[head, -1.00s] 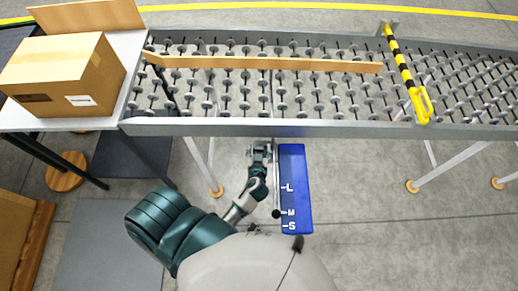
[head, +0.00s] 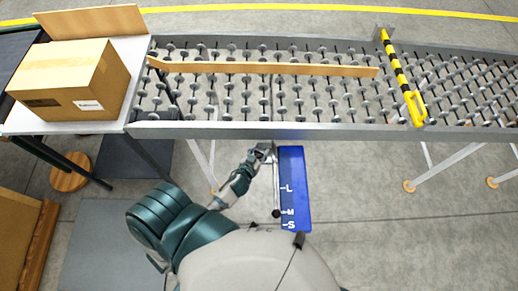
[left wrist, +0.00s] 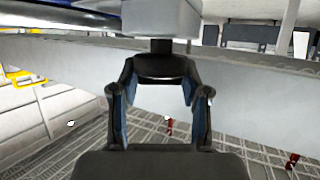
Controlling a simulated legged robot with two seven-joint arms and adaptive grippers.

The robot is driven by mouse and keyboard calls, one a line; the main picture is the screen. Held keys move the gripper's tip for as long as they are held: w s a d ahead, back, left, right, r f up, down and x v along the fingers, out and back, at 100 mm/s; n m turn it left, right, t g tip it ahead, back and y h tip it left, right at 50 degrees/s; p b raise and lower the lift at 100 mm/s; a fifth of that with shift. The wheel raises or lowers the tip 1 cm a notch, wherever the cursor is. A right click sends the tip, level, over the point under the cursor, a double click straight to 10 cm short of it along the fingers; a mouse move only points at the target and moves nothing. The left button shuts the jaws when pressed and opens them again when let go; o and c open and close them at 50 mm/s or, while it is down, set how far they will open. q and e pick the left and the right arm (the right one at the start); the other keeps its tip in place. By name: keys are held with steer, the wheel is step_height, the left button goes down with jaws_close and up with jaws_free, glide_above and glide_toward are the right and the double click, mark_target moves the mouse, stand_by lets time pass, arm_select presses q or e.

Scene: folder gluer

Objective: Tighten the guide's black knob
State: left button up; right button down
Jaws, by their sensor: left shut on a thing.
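My left gripper (head: 264,152) is at the near edge of the roller conveyor, just left of the top of a blue scale panel (head: 293,170) marked L, M and S. In the left wrist view its two fingers (left wrist: 160,72) are closed around the black knob (left wrist: 160,66), which sits on a short dark stem under a grey block (left wrist: 160,18). The head view does not show the knob clearly at the gripper. The guide's long wooden strip (head: 265,68) lies across the rollers. A thin rod with a dark round end (head: 276,213) runs beside the scale, near M. My right gripper is not in view.
A cardboard box (head: 75,80) stands on the white table at the left. The conveyor's grey side rail (head: 350,132) runs above the gripper. A yellow-and-black striped bar (head: 398,70) crosses the conveyor at the right.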

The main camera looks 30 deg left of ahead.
arm_select(q)
steer(key=m+h+p, duration=0.1)
steer(key=m+h, duration=0.1)
steer(key=m+h+p, duration=0.1)
steer(key=h+p, duration=0.1)
steer(key=shift+a+r+m, duration=0.1)
steer(key=shift+a+m, duration=0.1)
steer(key=shift+m, duration=0.2)
steer(key=shift+m+g+h+p, duration=0.35)
steer(key=shift+m+g+h, duration=0.25)
steer(key=shift+m+h, duration=0.7)
steer(key=shift+h, duration=0.3)
steer(key=m+g+h, duration=0.1)
steer(key=m+g+h+b, duration=0.1)
steer(key=shift+f+m+h, duration=0.3)
steer(key=m+g+h+b, duration=0.1)
steer(key=m+g+h, duration=0.1)
steer(key=shift+m+b, duration=0.3)
steer(key=shift+m, duration=0.1)
steer(key=shift+m+g+h+b, duration=0.3)
steer(key=shift+m+g+h, duration=0.1)
steer(key=shift+m+g, duration=0.15)
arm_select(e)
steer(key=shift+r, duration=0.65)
arm_select(q)
steer(key=shift+d, duration=0.1)
